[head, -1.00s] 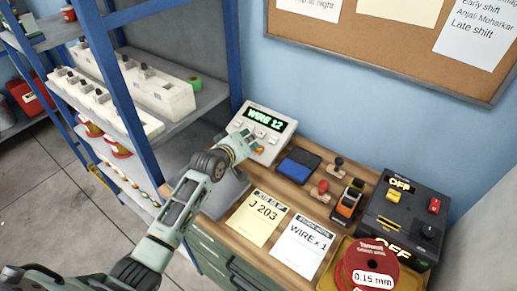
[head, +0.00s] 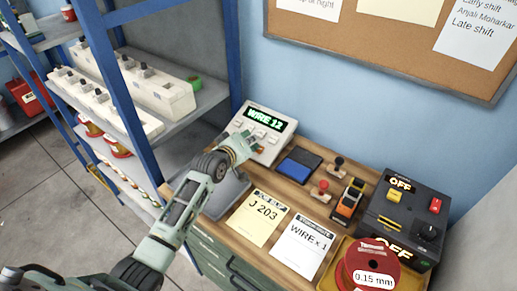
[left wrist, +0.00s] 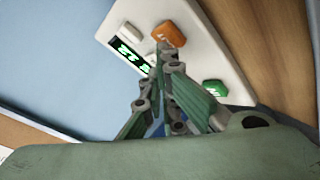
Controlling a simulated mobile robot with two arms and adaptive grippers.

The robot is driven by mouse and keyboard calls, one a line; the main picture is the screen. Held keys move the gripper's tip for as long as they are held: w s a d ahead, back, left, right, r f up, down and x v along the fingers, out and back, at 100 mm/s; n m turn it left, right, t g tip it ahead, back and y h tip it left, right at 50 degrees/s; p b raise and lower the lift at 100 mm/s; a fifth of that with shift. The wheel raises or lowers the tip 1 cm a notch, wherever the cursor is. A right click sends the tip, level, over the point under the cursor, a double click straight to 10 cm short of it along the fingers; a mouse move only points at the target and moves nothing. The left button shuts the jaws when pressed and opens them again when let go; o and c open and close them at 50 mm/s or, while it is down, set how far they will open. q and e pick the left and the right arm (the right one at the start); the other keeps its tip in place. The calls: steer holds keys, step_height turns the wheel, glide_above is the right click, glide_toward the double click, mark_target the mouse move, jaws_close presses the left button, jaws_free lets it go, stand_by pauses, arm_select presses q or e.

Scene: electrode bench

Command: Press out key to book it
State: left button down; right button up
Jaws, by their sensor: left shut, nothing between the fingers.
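The keypad terminal (head: 279,126) stands at the back left of the bench, its green display reading "WIRE 12". In the left wrist view the terminal (left wrist: 198,60) has an orange key (left wrist: 170,34), a green key (left wrist: 214,89) and white keys; I cannot read the key labels. My left gripper (head: 254,146) is at the terminal's front, partly covering its lower keys. In the left wrist view the gripper (left wrist: 165,50) is shut and empty, its tips close to the orange key. I cannot tell whether they touch it. My right gripper is not in view.
A blue pad (head: 299,165), stamps (head: 322,191), a yellow job slip (head: 258,217) and a white note (head: 301,247) lie right of my arm. A black switch box (head: 400,213) and red spool (head: 365,258) are further right. A blue-framed shelf (head: 124,100) stands close on the left.

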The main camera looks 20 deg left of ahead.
arm_select(q)
steer(key=shift+w+f, duration=0.1)
steer(key=shift+f, duration=0.25)
stand_by(0.6)
steer(key=shift+s+r+p, duration=0.3)
steer(key=shift+r+p, duration=0.5)
steer(key=shift+p, duration=0.1)
steer(key=shift+a+r+p, duration=0.1)
steer(key=shift+r+p, duration=0.4)
steer(key=shift+p, duration=0.05)
steer(key=r+p, duration=0.1)
steer(key=s+r+p, duration=0.1)
steer(key=p, duration=0.1)
steer(key=r+p, duration=0.1)
steer(key=shift+s+a+r, duration=0.3)
steer(key=shift+s, duration=0.1)
